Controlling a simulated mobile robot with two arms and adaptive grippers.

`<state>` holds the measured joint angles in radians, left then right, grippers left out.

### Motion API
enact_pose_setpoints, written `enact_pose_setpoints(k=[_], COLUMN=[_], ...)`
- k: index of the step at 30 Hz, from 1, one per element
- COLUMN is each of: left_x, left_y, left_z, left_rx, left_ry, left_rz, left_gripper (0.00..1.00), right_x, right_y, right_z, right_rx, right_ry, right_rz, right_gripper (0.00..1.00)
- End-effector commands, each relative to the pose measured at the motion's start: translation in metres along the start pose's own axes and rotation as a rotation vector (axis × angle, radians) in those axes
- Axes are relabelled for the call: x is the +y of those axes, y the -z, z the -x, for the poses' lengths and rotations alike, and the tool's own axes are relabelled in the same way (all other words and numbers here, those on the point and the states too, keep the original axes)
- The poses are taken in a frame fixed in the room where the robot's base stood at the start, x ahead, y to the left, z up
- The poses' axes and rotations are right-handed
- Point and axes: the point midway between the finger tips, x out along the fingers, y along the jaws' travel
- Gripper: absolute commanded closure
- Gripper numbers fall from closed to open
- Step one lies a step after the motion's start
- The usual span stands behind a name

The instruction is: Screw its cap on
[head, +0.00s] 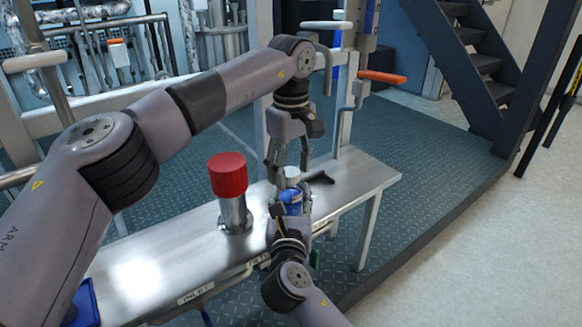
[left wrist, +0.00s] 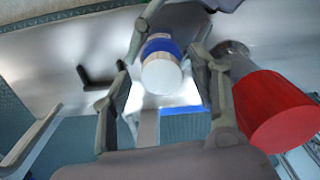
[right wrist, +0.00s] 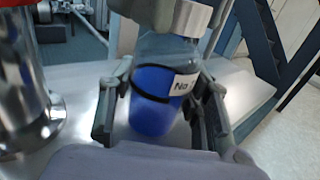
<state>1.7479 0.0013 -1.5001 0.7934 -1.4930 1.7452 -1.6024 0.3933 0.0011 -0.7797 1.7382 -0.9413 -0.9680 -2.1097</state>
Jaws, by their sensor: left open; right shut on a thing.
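A clear bottle with blue contents (right wrist: 155,98) and a partly readable white label stands upright between the fingers of my right gripper (right wrist: 165,78), which is shut on its body. A white cap (right wrist: 192,16) sits on the bottle's mouth; how tightly cannot be told. The cap also shows from above in the left wrist view (left wrist: 161,77) and in the head view (head: 292,172). My left gripper (head: 289,160) points down over the bottle. Its fingers (left wrist: 163,72) are open, one on each side of the cap, with visible gaps in the left wrist view.
A metal cylinder with a red top (head: 228,175) stands on the steel bench (head: 180,240), left of the bottle. A dark angled piece (head: 319,177) lies on the bench to the right. A frame post with an orange handle (head: 382,77) rises behind.

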Motion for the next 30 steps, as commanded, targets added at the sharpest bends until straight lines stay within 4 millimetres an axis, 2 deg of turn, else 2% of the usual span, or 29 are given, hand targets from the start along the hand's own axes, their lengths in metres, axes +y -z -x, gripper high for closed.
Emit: enact_pose_setpoints(k=[11, 14, 24, 30], left_x=[0.000, 0.001, 0.001, 0.001], left_y=[0.000, 0.000, -0.001, 0.000], left_z=[0.006, 0.019, 0.094, 0.111], left_rx=[0.001, 0.002, 0.002, 0.001], left_ry=[-0.001, -0.002, -0.003, 0.000], left_rz=[0.000, 0.001, 0.002, 0.003], left_gripper=[0.43, 0.43, 0.43, 0.43], right_x=[-0.001, -0.001, -0.001, -0.001], right_y=[0.000, 0.000, 0.000, 0.000], right_z=[0.000, 0.000, -0.001, 0.000], right_rx=[0.000, 0.001, 0.001, 0.000], right_ry=[0.002, 0.002, 0.003, 0.002], right_rz=[0.000, 0.000, 0.001, 0.001], right_gripper=[1.00, 1.00, 1.00, 1.00])
